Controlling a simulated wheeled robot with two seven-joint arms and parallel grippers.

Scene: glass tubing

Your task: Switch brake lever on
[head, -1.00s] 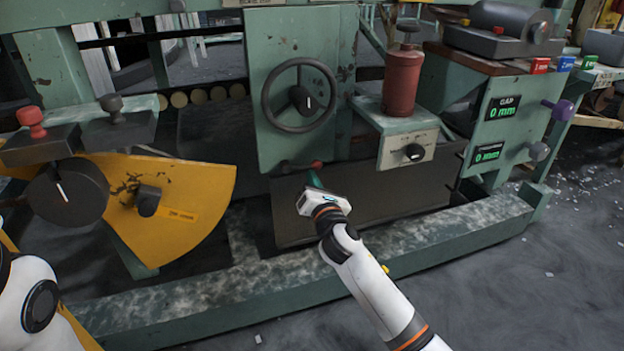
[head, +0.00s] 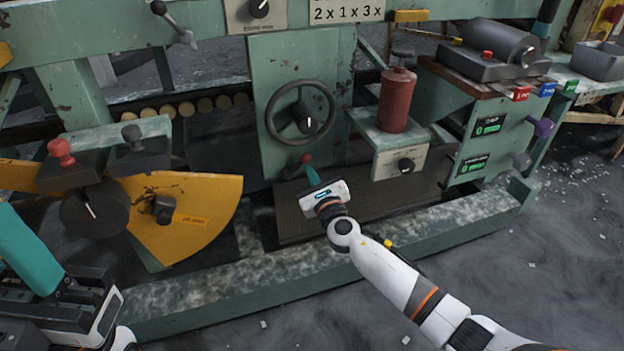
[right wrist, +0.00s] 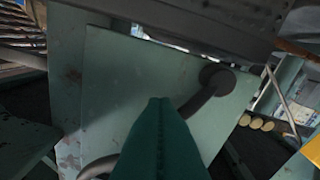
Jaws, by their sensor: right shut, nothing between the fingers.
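A lever with a red knob (head: 307,158) sits at the lower edge of the green panel (head: 275,70), just under the dark handwheel (head: 301,112). No label for the brake lever is readable, so I cannot tell for sure which lever it is. My right gripper (head: 311,175) is shut and empty, its teal fingertips close below the red knob; contact is unclear. In the right wrist view the shut teal fingers (right wrist: 158,110) point at the green panel, with part of the wheel rim beside them. My left gripper (head: 65,290) is partly in view at bottom left; its jaw is unclear.
At left are a red-knobbed lever (head: 61,152), a black-knobbed lever (head: 131,137) and a yellow quadrant plate (head: 190,215). A red canister (head: 397,100) stands right of the wheel. A thick green base beam (head: 420,233) runs along the front. Floor at right is open.

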